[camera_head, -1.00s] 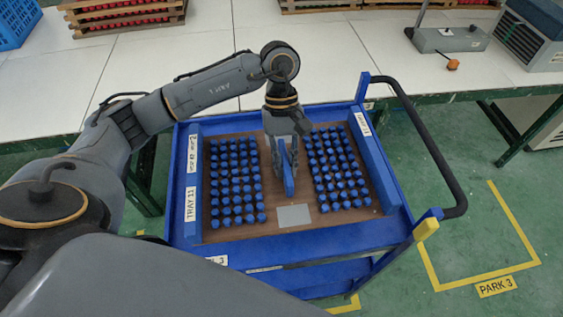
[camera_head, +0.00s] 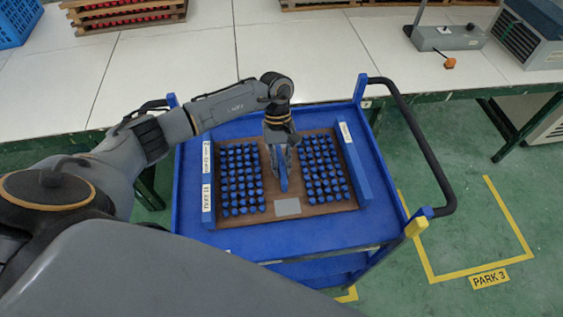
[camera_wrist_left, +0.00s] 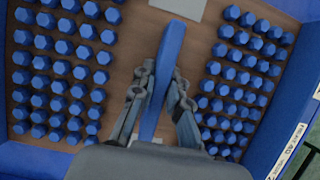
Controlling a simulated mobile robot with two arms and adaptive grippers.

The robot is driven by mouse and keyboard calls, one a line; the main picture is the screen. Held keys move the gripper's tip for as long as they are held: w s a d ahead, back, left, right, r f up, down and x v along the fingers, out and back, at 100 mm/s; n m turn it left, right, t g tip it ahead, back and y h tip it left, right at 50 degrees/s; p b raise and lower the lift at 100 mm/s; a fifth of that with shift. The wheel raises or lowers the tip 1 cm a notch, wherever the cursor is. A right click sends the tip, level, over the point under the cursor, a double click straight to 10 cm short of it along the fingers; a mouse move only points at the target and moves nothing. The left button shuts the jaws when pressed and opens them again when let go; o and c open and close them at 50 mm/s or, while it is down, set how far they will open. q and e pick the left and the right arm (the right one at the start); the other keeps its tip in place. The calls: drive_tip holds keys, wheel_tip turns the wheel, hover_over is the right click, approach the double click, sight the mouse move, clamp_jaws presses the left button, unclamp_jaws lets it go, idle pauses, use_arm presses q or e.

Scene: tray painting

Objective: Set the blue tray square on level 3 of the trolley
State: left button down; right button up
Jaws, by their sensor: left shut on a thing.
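The blue tray (camera_head: 355,172) has a brown board, blue side walls, two blocks of blue pegs and an upright blue handle in the middle. My left gripper (camera_head: 281,172) is shut on the handle, which also shows between the fingers in the left wrist view (camera_wrist_left: 164,85). The tray is over the top deck of the blue trolley (camera_head: 310,236), inside its outline, with blue deck showing around it. Its front edge slants much like the trolley's front edge. I cannot tell whether its underside touches the deck. My right gripper is out of view.
A black push handle (camera_head: 424,150) stands at the trolley's right side. A white bench (camera_head: 190,60) runs behind, with wooden crates (camera_head: 125,14) and a grey device (camera_head: 447,38). A yellow floor marking (camera_head: 468,272) lies at right. Green floor there is clear.

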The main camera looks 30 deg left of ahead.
use_arm(q)
drive_tip(key=shift+r, duration=0.1)
drive_tip(key=c, duration=1.3)
unclamp_jaws()
drive_tip(key=shift+c, duration=0.2)
drive_tip(key=b+v, duration=0.4)
drive_tip(key=v, duration=0.6)
drive_tip(key=shift+w+r+b, duration=0.15)
drive_tip(key=shift+r+b, duration=0.15)
drive_tip(key=shift+r, duration=0.05)
drive_tip(key=shift+w+a+r, duration=0.1)
drive_tip(key=shift+a+r, duration=0.05)
drive_tip(key=shift+r, duration=0.45)
